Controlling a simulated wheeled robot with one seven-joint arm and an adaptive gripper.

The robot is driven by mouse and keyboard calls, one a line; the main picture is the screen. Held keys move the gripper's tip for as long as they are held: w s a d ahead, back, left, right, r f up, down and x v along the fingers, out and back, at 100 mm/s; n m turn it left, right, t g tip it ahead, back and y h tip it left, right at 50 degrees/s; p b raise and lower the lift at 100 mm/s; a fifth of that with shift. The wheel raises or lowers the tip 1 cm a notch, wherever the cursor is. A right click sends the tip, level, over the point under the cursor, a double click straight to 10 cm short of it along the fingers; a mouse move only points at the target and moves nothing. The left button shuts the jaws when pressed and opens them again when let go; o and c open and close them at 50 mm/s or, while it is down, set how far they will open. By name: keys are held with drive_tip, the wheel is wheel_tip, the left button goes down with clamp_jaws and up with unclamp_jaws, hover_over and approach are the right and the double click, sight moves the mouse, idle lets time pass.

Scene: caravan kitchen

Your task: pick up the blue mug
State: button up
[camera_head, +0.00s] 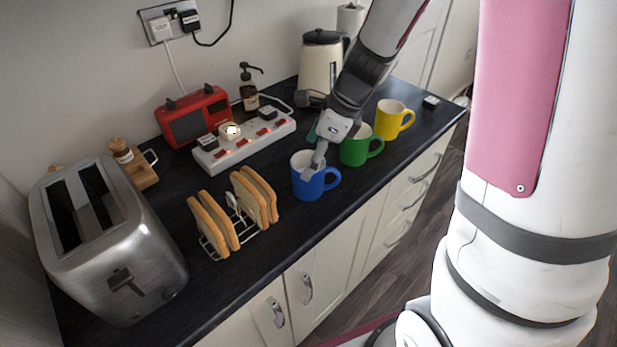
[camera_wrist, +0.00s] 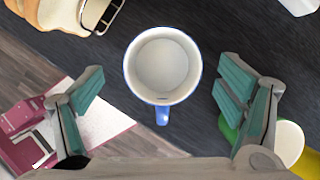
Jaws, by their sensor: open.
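The blue mug (camera_head: 310,184) stands upright on the dark counter, with its handle to the right in the head view. In the wrist view the mug (camera_wrist: 162,66) is seen from above, with a white, empty inside and its handle pointing down toward my gripper. My gripper (camera_head: 318,160) is above the mug, close to its rim in the head view. In the wrist view my open gripper (camera_wrist: 165,103) has one finger on each side of the mug, apart from it. I cannot tell exactly how high the fingertips are above the rim.
A green mug (camera_head: 360,147) and a yellow mug (camera_head: 393,118) stand to the right of the blue mug. A toast rack (camera_head: 241,226) with bread stands to its left. A power strip (camera_head: 245,144) lies behind. A toaster (camera_head: 107,236) stands at far left. The counter's front edge is near.

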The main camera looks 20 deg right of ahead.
drive_tip(key=shift+d+b+x, duration=0.15)
drive_tip(key=shift+d+x, duration=0.05)
drive_tip(key=shift+x, duration=1.4)
drive_tip(key=shift+d+b+x, duration=0.15)
drive_tip(key=shift+d+x, duration=0.05)
drive_tip(key=shift+x, duration=1.35)
drive_tip(key=shift+f, duration=0.1)
drive_tip(key=c, duration=1.7)
drive_tip(key=shift+a+r, duration=0.1)
drive_tip(key=shift+r, duration=1.8)
drive_tip(key=s+p, duration=0.2)
drive_tip(key=s, duration=0.3)
drive_tip(key=s+d+r+p, duration=0.1)
drive_tip(key=s, duration=0.4)
drive_tip(key=s+d+p, duration=0.1)
drive_tip(key=s+p, duration=0.1)
drive_tip(key=s, duration=0.3)
drive_tip(key=shift+r+p, duration=0.2)
drive_tip(key=shift+p, duration=0.15)
drive_tip(key=shift+s+d+f+p, duration=0.1)
drive_tip(key=shift+s+p, duration=0.35)
drive_tip(key=shift+p, duration=0.1)
